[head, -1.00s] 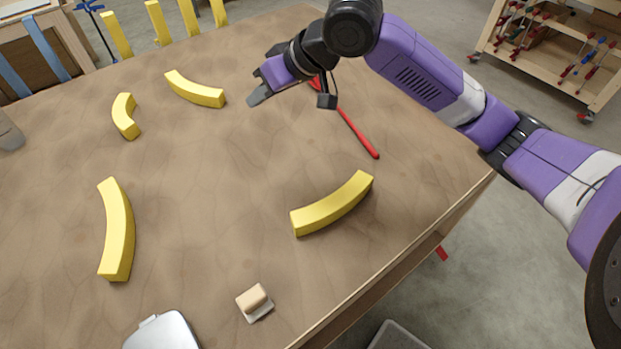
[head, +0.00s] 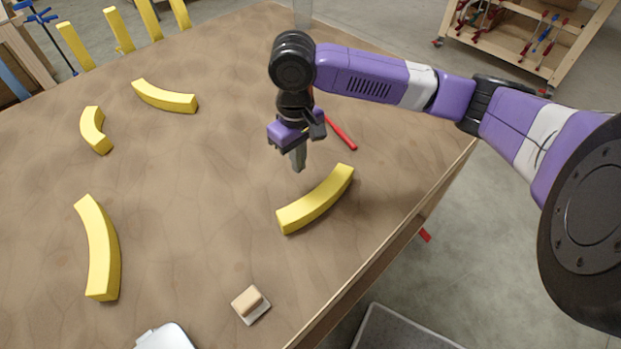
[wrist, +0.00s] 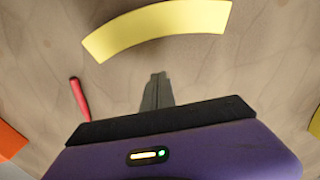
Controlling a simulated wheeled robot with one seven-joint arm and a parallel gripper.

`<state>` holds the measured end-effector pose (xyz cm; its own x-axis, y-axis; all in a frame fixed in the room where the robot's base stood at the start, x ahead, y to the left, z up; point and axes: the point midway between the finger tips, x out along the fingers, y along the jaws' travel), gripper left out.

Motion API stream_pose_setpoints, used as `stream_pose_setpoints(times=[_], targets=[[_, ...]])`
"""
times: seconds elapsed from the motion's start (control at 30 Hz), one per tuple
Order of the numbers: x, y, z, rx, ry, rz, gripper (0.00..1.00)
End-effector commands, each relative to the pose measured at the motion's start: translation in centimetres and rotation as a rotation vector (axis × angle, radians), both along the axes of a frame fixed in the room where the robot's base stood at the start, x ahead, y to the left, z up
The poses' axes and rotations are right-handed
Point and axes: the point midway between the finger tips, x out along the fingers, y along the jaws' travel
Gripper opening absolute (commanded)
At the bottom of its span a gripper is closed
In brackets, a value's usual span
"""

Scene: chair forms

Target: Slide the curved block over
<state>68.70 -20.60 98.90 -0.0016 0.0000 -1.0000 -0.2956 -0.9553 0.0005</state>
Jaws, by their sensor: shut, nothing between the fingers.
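Several curved yellow blocks lie apart on the brown table; the frames do not show which one the task means. The nearest to my gripper (head: 298,166) is the right-hand curved block (head: 316,200), also at the top of the wrist view (wrist: 158,26). My gripper points down just behind that block, fingers together and empty, with a visible gap in the wrist view. Another curved block (head: 98,248) lies at the left, a short one (head: 95,130) at the far left, and one (head: 165,96) at the back.
A red rod (head: 341,132) lies behind my gripper, partly hidden by it. A small wooden-topped piece (head: 250,304) and a silvery object (head: 166,337) are near the front. The table's right edge (head: 400,240) is close to the right-hand block. The table's middle is clear.

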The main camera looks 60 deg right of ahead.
Motion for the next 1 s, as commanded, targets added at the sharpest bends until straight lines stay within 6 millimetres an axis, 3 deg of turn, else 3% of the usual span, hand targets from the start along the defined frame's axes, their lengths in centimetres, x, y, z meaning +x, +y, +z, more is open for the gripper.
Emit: stream_pose_setpoints(times=[0.2,0.5,1.0], targets=[[-0.3,0.0,-3.7,-0.001,-0.001,0.0,0.0],[-3.5,1.1,-3.5,0.0,-0.004,0.001,0.0],[-4.1,0.8,-3.6,0.0,-0.003,-0.001,0.0]])
